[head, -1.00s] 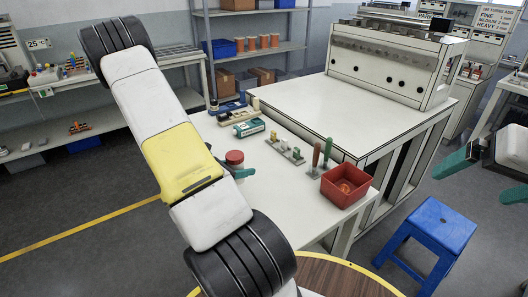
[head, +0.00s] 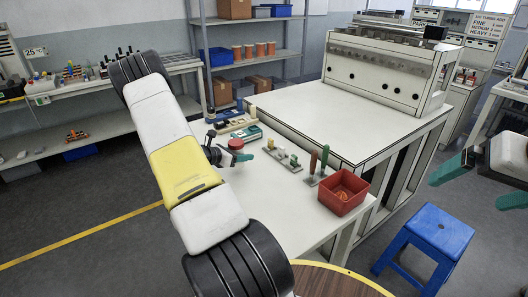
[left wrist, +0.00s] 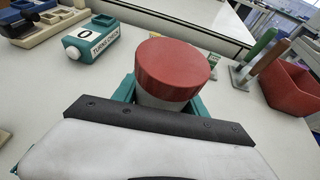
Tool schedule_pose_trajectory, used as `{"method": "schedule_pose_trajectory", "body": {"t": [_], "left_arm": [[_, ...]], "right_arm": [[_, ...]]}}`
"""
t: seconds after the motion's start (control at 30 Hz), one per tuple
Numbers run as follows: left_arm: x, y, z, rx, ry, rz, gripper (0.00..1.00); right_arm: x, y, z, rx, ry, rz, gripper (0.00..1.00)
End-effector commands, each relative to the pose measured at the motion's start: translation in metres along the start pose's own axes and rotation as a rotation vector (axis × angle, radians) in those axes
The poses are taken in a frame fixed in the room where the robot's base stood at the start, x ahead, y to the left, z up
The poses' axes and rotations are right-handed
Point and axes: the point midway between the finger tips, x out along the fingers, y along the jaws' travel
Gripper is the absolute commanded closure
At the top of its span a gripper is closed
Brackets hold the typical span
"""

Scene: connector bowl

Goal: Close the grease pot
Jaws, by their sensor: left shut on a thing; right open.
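The grease pot is a pale cylinder with a broad red lid (left wrist: 172,65) on top in the left wrist view; the lid also shows in the head view (head: 235,143). My left gripper (head: 238,156) is shut on the pale body (left wrist: 165,101) below the lid, with a teal finger on each side. The lower body is hidden by the gripper. I cannot tell whether the lid is fully seated, or whether the pot touches the table. My right gripper (head: 480,184) is open and empty at the right edge of the head view, away from the table.
A blue stool (head: 428,232) stands at the right.

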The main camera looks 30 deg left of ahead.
Motion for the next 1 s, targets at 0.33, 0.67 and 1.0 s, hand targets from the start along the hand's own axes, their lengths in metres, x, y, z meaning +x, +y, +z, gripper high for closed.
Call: {"method": "schedule_pose_trajectory", "body": {"t": [0.33,0.67,1.0], "left_arm": [[0.014,0.006,-0.018,-0.004,0.0,-0.001,1.0],[0.019,0.006,-0.03,0.001,-0.001,0.001,1.0],[0.02,0.006,-0.033,0.0,0.0,0.0,0.28]], "right_arm": [[0.0,0.0,0.0,0.0,0.0,0.0,0.02],[0.0,0.0,0.0,0.0,0.0,0.0,0.02],[0.0,0.0,0.0,0.0,0.0,0.0,0.02]]}}
